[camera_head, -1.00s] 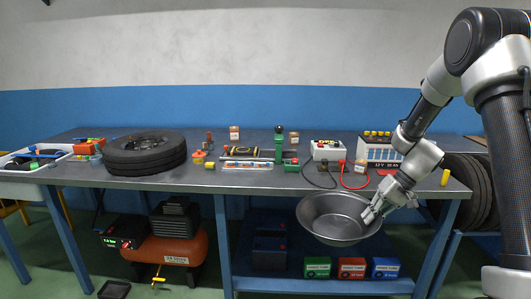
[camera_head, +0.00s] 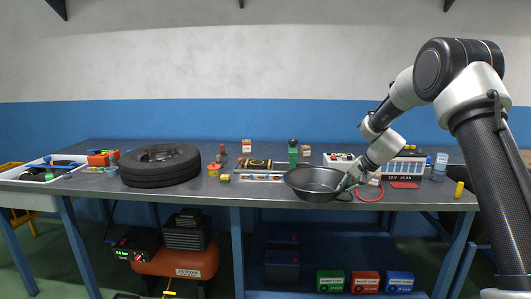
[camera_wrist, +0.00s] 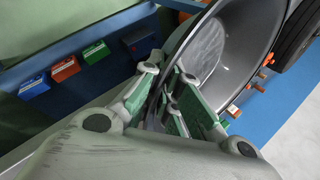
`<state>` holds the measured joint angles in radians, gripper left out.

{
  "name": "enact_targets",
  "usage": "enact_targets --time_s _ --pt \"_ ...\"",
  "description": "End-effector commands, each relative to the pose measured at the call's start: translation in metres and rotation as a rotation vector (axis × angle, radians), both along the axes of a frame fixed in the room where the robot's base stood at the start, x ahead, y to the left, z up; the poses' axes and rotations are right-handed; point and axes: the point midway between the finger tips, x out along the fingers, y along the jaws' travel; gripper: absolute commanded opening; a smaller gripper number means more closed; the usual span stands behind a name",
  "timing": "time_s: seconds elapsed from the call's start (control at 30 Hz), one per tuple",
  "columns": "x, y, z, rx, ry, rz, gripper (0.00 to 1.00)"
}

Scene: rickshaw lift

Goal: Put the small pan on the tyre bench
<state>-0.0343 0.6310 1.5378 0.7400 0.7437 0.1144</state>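The small pan (camera_head: 312,183) is a round grey metal bowl, close to level. My gripper (camera_head: 346,184) is shut on its right rim. In the wrist view, the fingers (camera_wrist: 168,100) pinch the rim, and the pan's inside (camera_wrist: 225,55) shows beyond them. The tyre bench (camera_head: 235,197) is a long grey-topped workbench with blue legs. The pan appears in front of its top near the front edge, right of centre. I cannot tell whether the pan's base touches the bench top.
A black tyre (camera_head: 160,165) lies left of the pan. A battery (camera_head: 402,170) and red cable (camera_head: 372,195) are at the right. Coloured boxes (camera_head: 365,282) sit below.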

Motion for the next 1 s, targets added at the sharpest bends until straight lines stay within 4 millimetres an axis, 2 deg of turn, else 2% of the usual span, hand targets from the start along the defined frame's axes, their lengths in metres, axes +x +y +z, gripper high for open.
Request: enact_targets --time_s 0.1,0.3,0.6,1.0 --pt "0.026 -0.002 0.018 0.001 -0.009 -0.192 0.0" --pt "0.053 -0.008 0.037 0.006 -0.012 -0.437 0.0" --pt "0.065 -0.011 0.046 0.01 -0.015 -0.62 0.0" --pt "0.067 -0.011 0.047 0.015 -0.02 -0.732 0.0"
